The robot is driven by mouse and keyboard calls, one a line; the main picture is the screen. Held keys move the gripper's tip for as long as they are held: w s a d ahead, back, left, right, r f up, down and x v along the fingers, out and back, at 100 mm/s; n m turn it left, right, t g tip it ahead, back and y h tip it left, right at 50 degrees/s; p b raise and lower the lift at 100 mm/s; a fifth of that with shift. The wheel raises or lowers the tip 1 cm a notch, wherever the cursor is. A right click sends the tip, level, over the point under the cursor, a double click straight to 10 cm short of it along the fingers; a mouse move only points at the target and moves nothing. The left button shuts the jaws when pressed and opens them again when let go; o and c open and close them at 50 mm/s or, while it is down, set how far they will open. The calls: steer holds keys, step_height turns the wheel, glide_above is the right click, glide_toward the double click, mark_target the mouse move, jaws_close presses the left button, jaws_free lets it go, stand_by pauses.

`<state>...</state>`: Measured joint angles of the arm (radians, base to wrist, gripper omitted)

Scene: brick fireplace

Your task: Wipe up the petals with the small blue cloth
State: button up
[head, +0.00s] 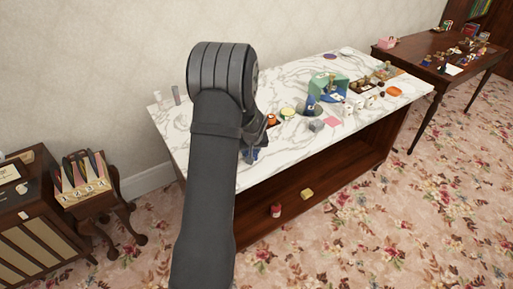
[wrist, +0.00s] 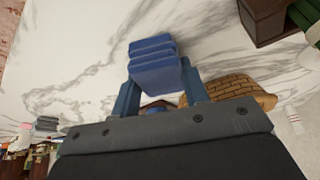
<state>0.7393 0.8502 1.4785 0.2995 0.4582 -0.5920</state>
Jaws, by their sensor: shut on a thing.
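In the wrist view my gripper (wrist: 158,78) is shut on a small blue cloth (wrist: 154,62), which looks folded into stacked layers. The cloth sits between the two blue fingers, with white marble behind it. I cannot tell whether it touches the marble. In the head view my gripper (head: 256,150) is mostly hidden behind my own arm, over the left part of the marble-topped table (head: 205,120). A bit of blue shows there, but I cannot tell cloth from fingers. I cannot make out any petals for sure in either view.
A brown woven thing (wrist: 240,88) and a dark wooden box (wrist: 262,22) are near my gripper in the wrist view. A grey cube (head: 317,125), a pink square (head: 332,121) and a teal box (head: 340,84) stand further right. The tabletop's front-left is largely bare.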

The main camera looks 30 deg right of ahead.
steer(key=shift+a, duration=0.85)
steer(key=shift+d+r, duration=0.1)
steer(key=shift+r, duration=4)
steer(key=shift+f, duration=0.25)
